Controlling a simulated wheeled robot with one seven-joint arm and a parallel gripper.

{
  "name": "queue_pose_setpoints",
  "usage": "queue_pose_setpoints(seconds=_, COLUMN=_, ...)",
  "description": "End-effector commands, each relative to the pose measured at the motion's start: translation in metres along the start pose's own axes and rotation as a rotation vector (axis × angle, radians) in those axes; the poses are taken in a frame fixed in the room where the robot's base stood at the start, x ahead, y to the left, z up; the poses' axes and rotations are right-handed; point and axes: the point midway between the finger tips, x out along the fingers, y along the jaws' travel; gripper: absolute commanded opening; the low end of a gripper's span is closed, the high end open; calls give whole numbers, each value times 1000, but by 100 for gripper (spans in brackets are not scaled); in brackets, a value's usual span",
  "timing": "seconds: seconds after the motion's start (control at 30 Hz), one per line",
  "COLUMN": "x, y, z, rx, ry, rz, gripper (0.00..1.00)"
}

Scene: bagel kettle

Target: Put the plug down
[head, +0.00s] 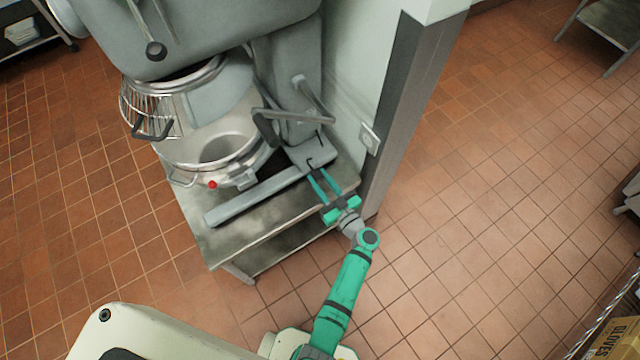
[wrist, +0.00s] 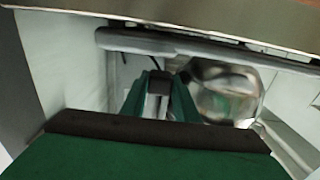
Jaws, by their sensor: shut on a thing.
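My gripper (head: 318,177) is at the right end of the metal table, beside the foot of the big mixer. In the wrist view its two green fingers (wrist: 160,82) are shut on a small grey-and-dark block, the plug (wrist: 158,84). The plug is too small to make out in the head view. A thin dark cord (head: 313,163) shows just beyond the fingertips. I cannot tell whether the plug touches the tabletop.
The grey mixer (head: 290,90) with its steel bowl (head: 215,140) fills most of the metal table (head: 240,235). A wall outlet (head: 370,138) is on the wall end at right. The tabletop's front strip is bare. Open tiled floor lies to the right.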

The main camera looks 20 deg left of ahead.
Motion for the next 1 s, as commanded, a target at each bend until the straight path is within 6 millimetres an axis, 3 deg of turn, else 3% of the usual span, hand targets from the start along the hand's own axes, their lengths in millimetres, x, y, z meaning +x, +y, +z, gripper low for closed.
queue_pose_setpoints(seconds=0.5, x=0, y=1, z=54, rx=1, ry=-2, rz=1, gripper=1)
queue_pose_setpoints(seconds=1.0, x=0, y=0, z=62, rx=-1, ry=-2, rz=-1, gripper=1)
